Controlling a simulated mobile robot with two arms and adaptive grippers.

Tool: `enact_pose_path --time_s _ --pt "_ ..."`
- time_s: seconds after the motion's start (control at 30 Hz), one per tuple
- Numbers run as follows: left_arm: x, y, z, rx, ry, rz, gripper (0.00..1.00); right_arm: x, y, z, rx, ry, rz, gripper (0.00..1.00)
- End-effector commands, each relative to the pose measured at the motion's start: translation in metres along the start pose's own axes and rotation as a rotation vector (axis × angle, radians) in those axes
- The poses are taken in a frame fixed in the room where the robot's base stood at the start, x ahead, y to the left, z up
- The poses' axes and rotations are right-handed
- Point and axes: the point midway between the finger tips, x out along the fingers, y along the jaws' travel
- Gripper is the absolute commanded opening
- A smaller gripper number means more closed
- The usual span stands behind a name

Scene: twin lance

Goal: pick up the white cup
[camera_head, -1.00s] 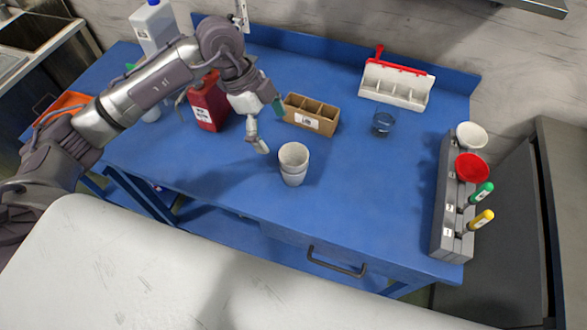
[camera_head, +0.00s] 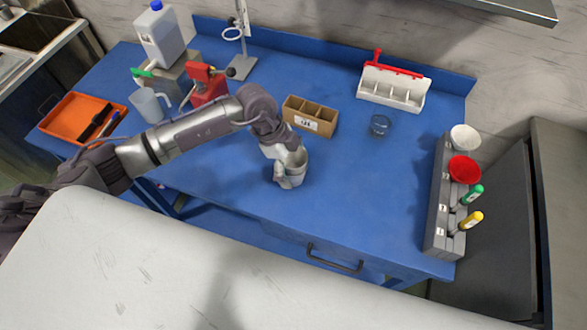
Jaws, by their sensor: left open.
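The white cup (camera_head: 295,171) stands upright on the blue table (camera_head: 350,200), near its front edge. My left gripper (camera_head: 284,166) is at the cup, coming from the left and above. One finger shows against the cup's left side, and the gripper covers part of the rim. The other finger is hidden, so I cannot tell whether the fingers touch the cup. The gripper is open. My right gripper is not in view.
A cardboard divided box (camera_head: 310,116) stands just behind the cup. A blue glass dish (camera_head: 379,125) and a white rack (camera_head: 392,86) are further right. A grey holder (camera_head: 440,205) stands at the right edge. Table right of the cup is clear.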

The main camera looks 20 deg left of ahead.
Motion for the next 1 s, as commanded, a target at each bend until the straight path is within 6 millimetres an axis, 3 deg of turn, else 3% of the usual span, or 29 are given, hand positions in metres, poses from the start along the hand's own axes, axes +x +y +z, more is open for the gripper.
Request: enact_pose_path --time_s 0.13,0.47,1.0 --pt "0.0002 0.0000 0.0002 0.000 0.000 0.000 0.95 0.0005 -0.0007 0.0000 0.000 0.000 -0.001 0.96" --pt "-0.0002 0.0000 0.0001 0.000 0.000 0.000 0.41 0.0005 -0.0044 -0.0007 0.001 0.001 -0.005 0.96" --pt "-0.0070 -0.0009 -0.0027 0.001 0.002 -0.002 0.41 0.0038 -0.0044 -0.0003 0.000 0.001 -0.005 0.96"
